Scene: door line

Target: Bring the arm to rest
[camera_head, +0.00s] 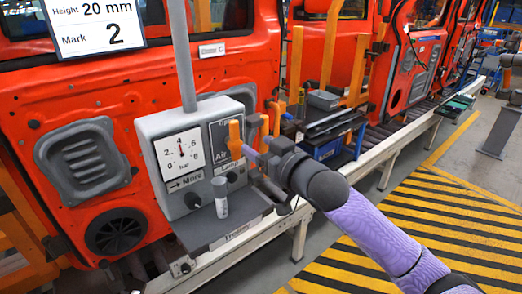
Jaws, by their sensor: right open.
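My right arm (375,225), in a purple sleeve, comes in from the lower right. Its dark right gripper (256,163) is open beside the right side of the grey control box (150,132). The fingertips are close to the orange lever (235,138) on the panel marked Air; I cannot tell whether they touch it. Nothing shows between the jaws. My left gripper is not in view.
The box has a pressure dial (181,155), and a grey cup (220,197) stands upright on its shelf (235,222). Orange door panels (60,105) line the back. A blue bin (330,145) stands behind my arm. The striped floor (450,215) at right is clear.

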